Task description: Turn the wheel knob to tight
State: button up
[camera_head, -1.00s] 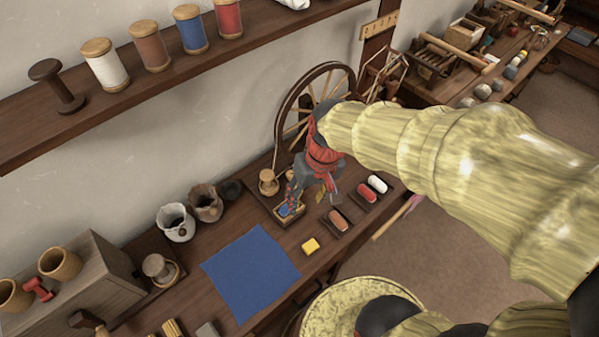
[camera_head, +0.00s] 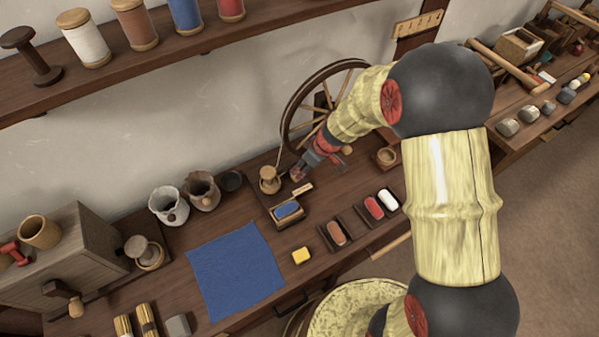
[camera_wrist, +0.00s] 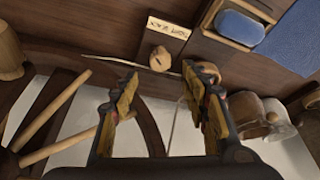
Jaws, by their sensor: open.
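The spinning wheel (camera_head: 287,117), with a dark rim and pale spokes, stands against the wall behind the workbench. In the wrist view its spokes (camera_wrist: 55,127) show at the left. A small wooden knob (camera_wrist: 160,59) sits beside a pale label plate (camera_wrist: 168,31) with dark lettering that appears to read tight and slack. The plate (camera_head: 302,189) also shows in the head view. My gripper (camera_wrist: 165,76) is open, its two fingertips on either side of the knob's line in the wrist view. Whether they touch it I cannot tell.
A turned wooden piece (camera_head: 269,180) stands just left of my gripper. A wooden tray (camera_head: 290,221) with a blue block lies in front. Red, white and brown blocks in trays (camera_head: 358,212) are at the right. A blue cloth (camera_head: 236,270) and pots (camera_head: 169,207) lie left.

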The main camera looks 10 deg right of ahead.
aim_at(297, 174)
jog(key=b+x, duration=0.2)
jog(key=x, duration=0.5)
jog(key=shift+w+a+f, duration=0.1)
jog(key=shift+f, duration=0.2)
jog(key=c, duration=0.3)
jog(key=c, duration=0.8)
jog(key=shift+c, duration=0.2)
